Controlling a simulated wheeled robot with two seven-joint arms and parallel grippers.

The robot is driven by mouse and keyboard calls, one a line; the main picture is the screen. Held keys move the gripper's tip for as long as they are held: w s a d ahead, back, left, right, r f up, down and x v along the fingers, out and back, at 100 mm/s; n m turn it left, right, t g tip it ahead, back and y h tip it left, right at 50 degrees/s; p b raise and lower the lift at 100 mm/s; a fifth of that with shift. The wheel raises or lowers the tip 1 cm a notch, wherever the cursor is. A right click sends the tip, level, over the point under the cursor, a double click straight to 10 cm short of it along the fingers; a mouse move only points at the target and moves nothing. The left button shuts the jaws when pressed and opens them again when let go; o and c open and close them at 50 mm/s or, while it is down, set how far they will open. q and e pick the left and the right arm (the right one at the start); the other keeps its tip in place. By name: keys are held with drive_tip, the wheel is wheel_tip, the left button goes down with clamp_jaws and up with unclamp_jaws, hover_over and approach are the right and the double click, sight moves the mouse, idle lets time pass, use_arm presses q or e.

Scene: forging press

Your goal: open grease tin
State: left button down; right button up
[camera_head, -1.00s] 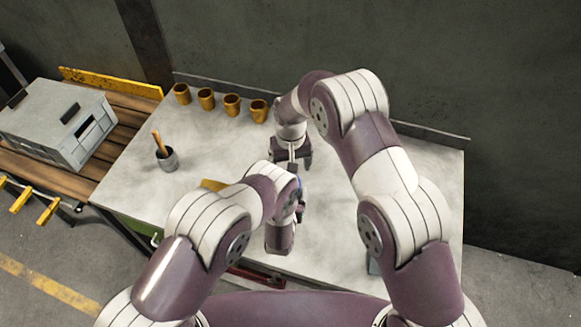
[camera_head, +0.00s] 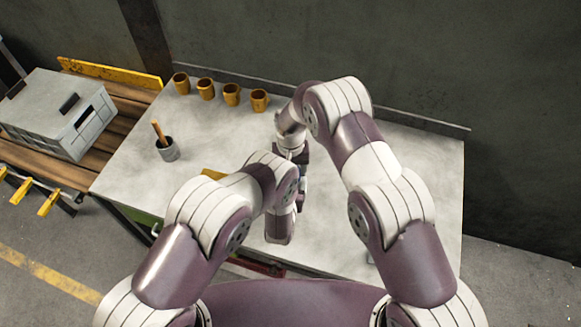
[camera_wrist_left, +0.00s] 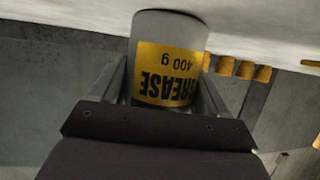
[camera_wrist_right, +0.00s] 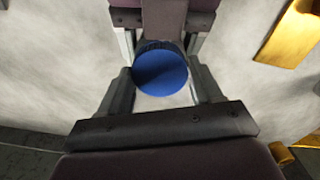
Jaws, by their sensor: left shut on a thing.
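The grease tin (camera_wrist_left: 170,60), grey with a yellow label reading "GREASE 400 g", appears upside down in the left wrist view. My left gripper (camera_wrist_left: 165,90) is shut on its body. The tin's blue lid (camera_wrist_right: 160,72) is seen from above in the right wrist view. My right gripper (camera_wrist_right: 163,88) is over the lid, with one finger on each side and slim gaps between, so it looks open. In the head view my arms hide most of the tin and both gripper tips.
The grey worktop (camera_head: 220,130) has several yellow-brown cups (camera_head: 206,89) along its back edge. A dark pot with a wooden handle (camera_head: 167,149) stands at the left. A yellow object (camera_head: 213,174) lies behind my left arm. A grey box (camera_head: 60,115) sits on the wooden bench at far left.

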drive_tip(key=shift+c, duration=1.2)
drive_tip(key=n, duration=0.2)
drive_tip(key=shift+n, duration=0.4)
drive_tip(key=shift+r, duration=0.1)
drive_tip(key=shift+r, duration=1)
